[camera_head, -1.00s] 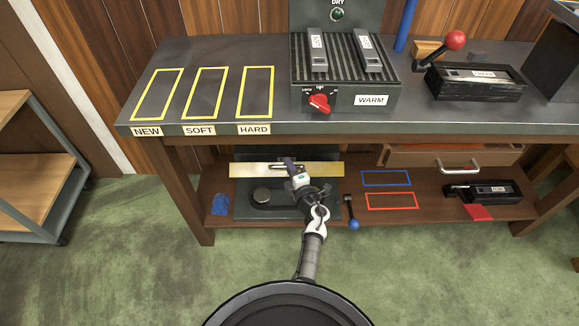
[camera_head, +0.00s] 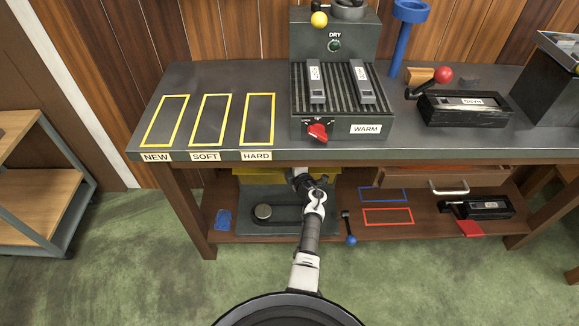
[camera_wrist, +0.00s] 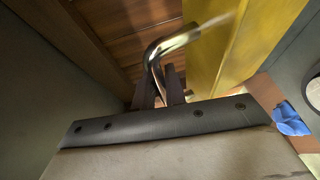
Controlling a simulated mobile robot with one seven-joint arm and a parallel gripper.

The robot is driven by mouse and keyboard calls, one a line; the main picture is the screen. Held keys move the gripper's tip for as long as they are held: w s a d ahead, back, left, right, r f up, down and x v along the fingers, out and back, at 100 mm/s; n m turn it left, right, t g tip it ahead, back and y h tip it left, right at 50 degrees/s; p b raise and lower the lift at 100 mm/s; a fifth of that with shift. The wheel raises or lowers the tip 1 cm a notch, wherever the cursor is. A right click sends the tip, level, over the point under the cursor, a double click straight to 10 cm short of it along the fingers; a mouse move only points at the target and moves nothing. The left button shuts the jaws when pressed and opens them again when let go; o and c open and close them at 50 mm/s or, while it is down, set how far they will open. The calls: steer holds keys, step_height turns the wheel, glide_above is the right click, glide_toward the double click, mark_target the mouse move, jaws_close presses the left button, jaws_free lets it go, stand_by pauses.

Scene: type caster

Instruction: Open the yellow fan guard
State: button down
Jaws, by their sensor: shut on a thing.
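The yellow fan guard (camera_head: 262,175) shows as a yellow strip on the machine on the lower shelf, partly hidden under the bench top. In the wrist view the guard (camera_wrist: 238,40) is a yellow panel at upper right, with a curved metal handle (camera_wrist: 172,44) on it. My gripper (camera_wrist: 160,88) is shut on the lower end of this handle. In the head view my gripper (camera_head: 298,175) reaches under the bench's front edge; its fingertips are hidden there.
The bench top (camera_head: 215,158) overhangs my wrist. The dark machine base (camera_head: 285,228) has a round knob (camera_head: 263,211). A lever with a blue ball (camera_head: 351,240) stands to its right, and a blue crumpled thing (camera_head: 224,219) lies to its left.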

steer(key=c, duration=1.7)
jaws_free()
steer(key=shift+a, duration=0.1)
steer(key=shift+c, duration=0.2)
steer(key=p+v, duration=0.2)
steer(key=v, duration=1.2)
steer(key=shift+w, duration=0.1)
